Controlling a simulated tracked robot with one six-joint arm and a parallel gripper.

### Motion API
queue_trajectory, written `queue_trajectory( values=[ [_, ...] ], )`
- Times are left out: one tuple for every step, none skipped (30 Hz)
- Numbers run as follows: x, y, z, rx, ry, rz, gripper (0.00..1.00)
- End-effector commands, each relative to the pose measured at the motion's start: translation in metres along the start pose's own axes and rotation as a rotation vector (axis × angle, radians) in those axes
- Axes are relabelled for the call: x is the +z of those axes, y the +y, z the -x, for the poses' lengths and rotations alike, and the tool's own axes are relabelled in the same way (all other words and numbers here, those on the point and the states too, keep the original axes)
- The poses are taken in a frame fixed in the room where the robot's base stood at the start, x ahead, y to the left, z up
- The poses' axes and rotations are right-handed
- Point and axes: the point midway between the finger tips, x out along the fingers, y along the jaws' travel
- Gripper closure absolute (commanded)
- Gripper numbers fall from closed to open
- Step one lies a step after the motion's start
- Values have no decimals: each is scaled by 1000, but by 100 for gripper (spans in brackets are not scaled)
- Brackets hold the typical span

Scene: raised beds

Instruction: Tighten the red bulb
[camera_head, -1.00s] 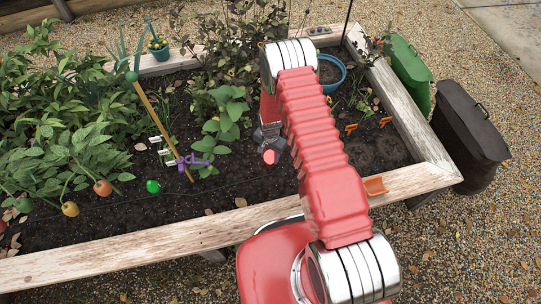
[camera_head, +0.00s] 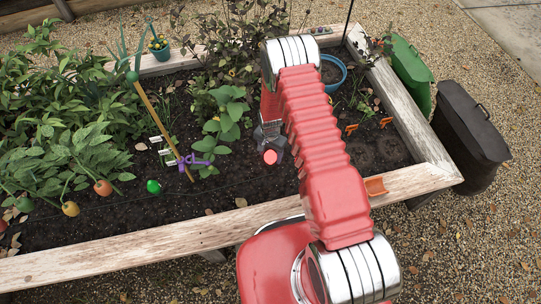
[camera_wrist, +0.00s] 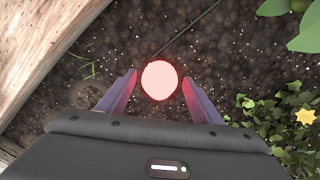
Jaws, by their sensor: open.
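The red bulb (camera_head: 271,157) is over the dark soil of the raised bed, left of my arm. In the wrist view the red bulb (camera_wrist: 159,80) glows pale pink with a red rim, seen end-on; its socket is hidden. My gripper (camera_wrist: 160,92) is open, with one purple-grey finger on each side of the bulb and a narrow gap showing at each. In the head view my gripper (camera_head: 269,140) is small and dark right at the bulb.
A green bulb (camera_head: 153,186), an orange bulb (camera_head: 102,188) and a yellow bulb (camera_head: 70,208) sit to the left along a thin dark cable. A purple clip (camera_head: 195,164) and a leaning wooden stake (camera_head: 161,127) stand nearby. The wooden bed edge (camera_head: 150,243) runs along the front.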

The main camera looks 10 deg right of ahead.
Motion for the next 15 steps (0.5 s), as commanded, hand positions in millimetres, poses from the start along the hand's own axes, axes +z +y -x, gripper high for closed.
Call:
queue_trajectory(
  values=[
    [0,0,6,-1,1,0,40],
    [0,0,9,-1,0,0,40],
    [0,0,14,-1,1,0,40],
    [0,0,18,-2,2,0,40],
    [0,0,22,-2,2,0,40],
    [0,-1,27,-2,2,0,40],
    [0,0,31,-1,1,0,40],
    [0,0,35,-1,1,0,40],
    [0,0,40,-1,1,0,40],
    [0,0,44,-1,1,0,40],
    [0,0,48,-1,1,0,40],
    [0,0,53,-1,1,0,40],
    [-1,0,57,-2,2,0,40],
    [-1,-1,61,-2,2,0,40],
    [-1,0,66,-2,2,0,40]
  ],
)
